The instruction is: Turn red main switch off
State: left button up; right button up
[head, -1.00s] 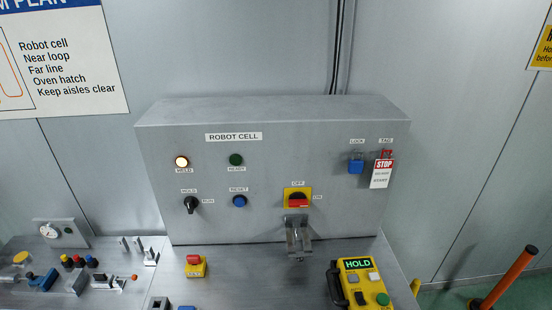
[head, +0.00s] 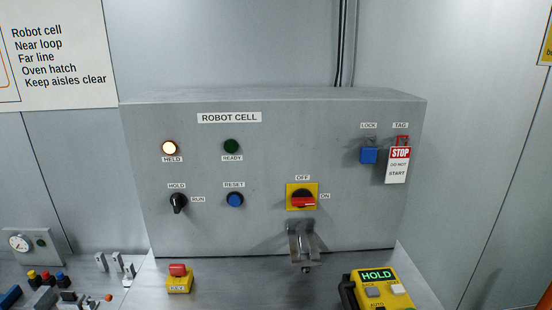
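The red main switch (head: 303,201) is a red handle on a black round base over a yellow plate, on the front of the grey ROBOT CELL cabinet (head: 260,240). OFF is printed above it and ON to its right. The red handle lies about level, pointing towards ON. Neither of my grippers shows in the head view.
A metal bracket (head: 301,243) juts out below the switch. A blue padlock (head: 369,156) and a STOP tag (head: 398,165) hang at the upper right.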

aim_at(302, 198)
jog(key=l+z, duration=0.15)
jog(key=l, duration=0.65)
jog(key=l+z, duration=0.2)
jog(key=l, duration=0.6)
jog(key=i+j, duration=0.05)
